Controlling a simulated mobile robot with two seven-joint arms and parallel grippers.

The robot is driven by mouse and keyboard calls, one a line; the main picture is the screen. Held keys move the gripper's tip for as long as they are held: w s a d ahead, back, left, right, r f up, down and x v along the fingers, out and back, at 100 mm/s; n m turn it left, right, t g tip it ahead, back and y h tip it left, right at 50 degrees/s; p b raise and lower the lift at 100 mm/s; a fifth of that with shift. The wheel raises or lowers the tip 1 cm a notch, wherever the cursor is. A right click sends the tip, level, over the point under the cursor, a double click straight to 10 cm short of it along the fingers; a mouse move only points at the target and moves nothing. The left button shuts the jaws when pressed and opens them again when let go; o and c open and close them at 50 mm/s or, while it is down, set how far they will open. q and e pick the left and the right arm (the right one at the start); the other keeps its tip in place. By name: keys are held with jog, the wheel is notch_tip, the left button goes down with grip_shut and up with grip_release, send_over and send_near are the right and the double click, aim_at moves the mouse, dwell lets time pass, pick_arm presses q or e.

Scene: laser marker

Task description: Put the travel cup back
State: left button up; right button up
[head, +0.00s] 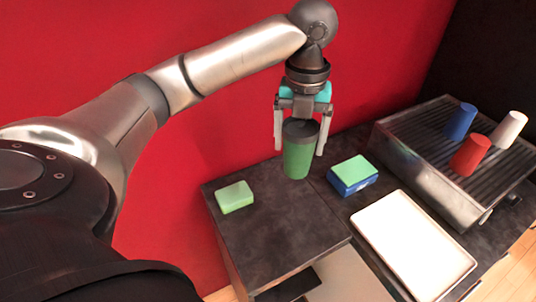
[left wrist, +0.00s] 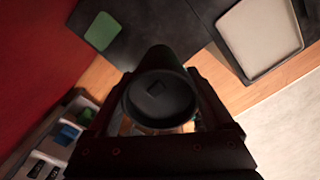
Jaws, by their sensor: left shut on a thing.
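The travel cup (head: 298,158) is green with a dark lid and upright. My left gripper (head: 300,142) points down from above with one finger on each side of the cup, shut on it. The cup's base appears near the back edge of the dark counter; I cannot tell whether it touches. In the left wrist view the cup's dark round lid (left wrist: 160,97) fills the middle between the fingers, and its green body is hidden. My right gripper is not in view.
A light green block (head: 235,197) lies left of the cup. A blue block with a green top (head: 352,176) lies right. A white tray (head: 415,245) is at front right. Blue, red (head: 470,155) and white cups stand on a ribbed metal machine (head: 405,155). A red wall is behind.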

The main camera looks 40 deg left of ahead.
aim_at(296, 168)
pick_arm(q)
jog(key=shift+f+b, duration=0.9)
jog(key=shift+f, duration=9.05)
jog(key=shift+f, duration=0.15)
jog(key=o, duration=0.6)
notch_tip(296, 168, up, 12)
jog(key=shift+r+p, duration=0.15)
jog(key=shift+p, duration=0.35)
